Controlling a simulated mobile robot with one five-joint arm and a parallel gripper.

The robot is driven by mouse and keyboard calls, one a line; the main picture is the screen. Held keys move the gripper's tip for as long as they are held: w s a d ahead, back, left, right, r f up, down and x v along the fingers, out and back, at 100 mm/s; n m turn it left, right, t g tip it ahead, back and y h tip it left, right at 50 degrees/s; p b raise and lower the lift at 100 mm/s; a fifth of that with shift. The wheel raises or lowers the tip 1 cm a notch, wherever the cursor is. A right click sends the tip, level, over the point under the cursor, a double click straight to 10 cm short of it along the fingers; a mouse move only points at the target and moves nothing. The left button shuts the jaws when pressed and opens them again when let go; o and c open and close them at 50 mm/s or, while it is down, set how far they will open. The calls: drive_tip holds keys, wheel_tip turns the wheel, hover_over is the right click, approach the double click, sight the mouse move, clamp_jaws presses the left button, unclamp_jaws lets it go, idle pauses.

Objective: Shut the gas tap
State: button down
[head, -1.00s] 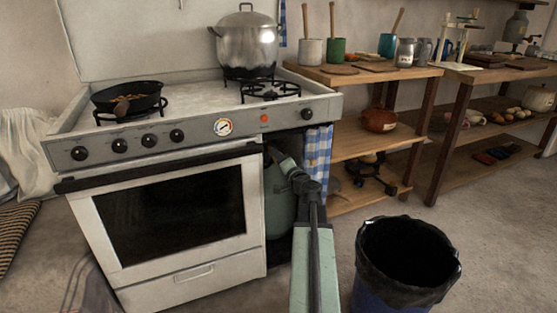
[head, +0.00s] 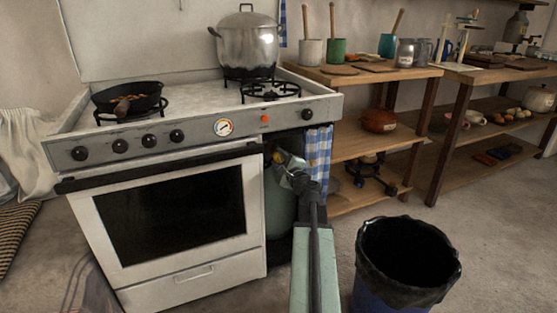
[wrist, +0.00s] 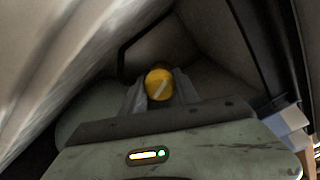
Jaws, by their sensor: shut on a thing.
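The gas tap is a yellow round knob (wrist: 159,82) with a pale slanted line on its face, in the middle of the wrist view. In the head view a small yellow part of the tap (head: 281,157) shows in the gap right of the oven. A green gas cylinder (head: 279,212) stands in that gap, partly hidden by my arm. My gripper (wrist: 158,92) is shut on the tap, with a grey finger on each side of it. In the head view my gripper (head: 288,168) reaches into the gap, and its fingertips are hard to make out.
The white stove (head: 180,225) closes off the left of the gap. A blue checked curtain (head: 319,155) hangs close on the right. A lined bin (head: 405,265) stands at the front right, and wooden shelves (head: 365,140) are behind it.

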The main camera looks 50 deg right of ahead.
drive_tip(key=shift+s+d+m, duration=0.1)
drive_tip(key=shift+s+m, duration=0.05)
drive_tip(key=shift+m, duration=1.55)
drive_tip(key=c, duration=0.9)
unclamp_jaws()
